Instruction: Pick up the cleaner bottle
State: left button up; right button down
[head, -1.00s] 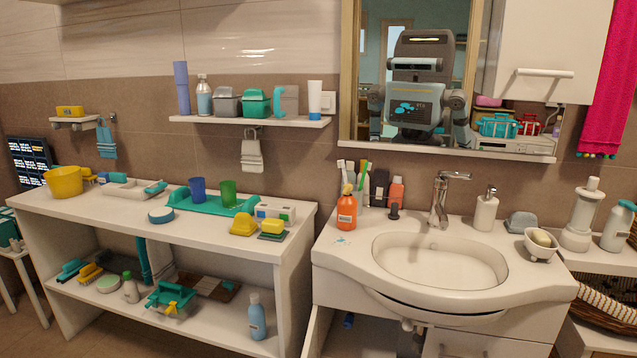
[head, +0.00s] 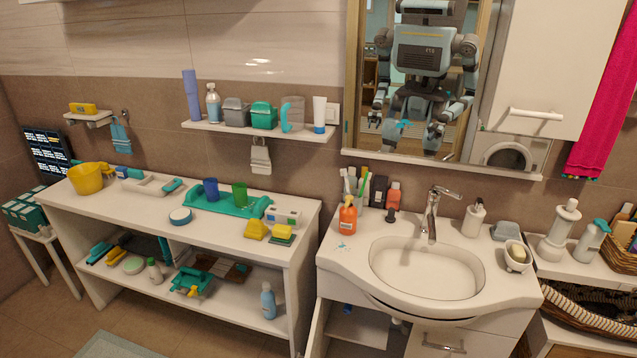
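Several bottles are in the head view, and I cannot tell which one is the cleaner bottle. A light blue bottle (head: 268,302) stands upright at the right end of the low shelf under the white table. A small white bottle with a green cap (head: 154,271) stands further left on that shelf. A grey bottle with a teal top (head: 590,243) stands at the far right, beside the basket. An orange bottle (head: 348,219) stands on the sink counter. A clear bottle (head: 214,105) is on the wall shelf. Neither gripper is directly in view.
The white table (head: 130,213) holds cups, a teal tray and a yellow bucket (head: 88,179). The sink counter (head: 345,262) stands right of it. A wicker drawer (head: 590,312) is at far right. A mirror (head: 470,85) reflects my body. Floor shows at lower left.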

aim_at(268, 296)
jog(key=j+z, duration=0.35)
jog(key=j, duration=0.4)
jog(key=j+z, duration=0.3)
jog(key=j, duration=0.45)
jog(key=j+z, duration=0.3)
jog(key=j, duration=0.3)
jog(key=k+j+z, duration=0.25)
jog(key=j, duration=0.35)
jog(key=j+z, duration=0.35)
jog(key=j, duration=0.3)
jog(key=i+j, duration=0.05)
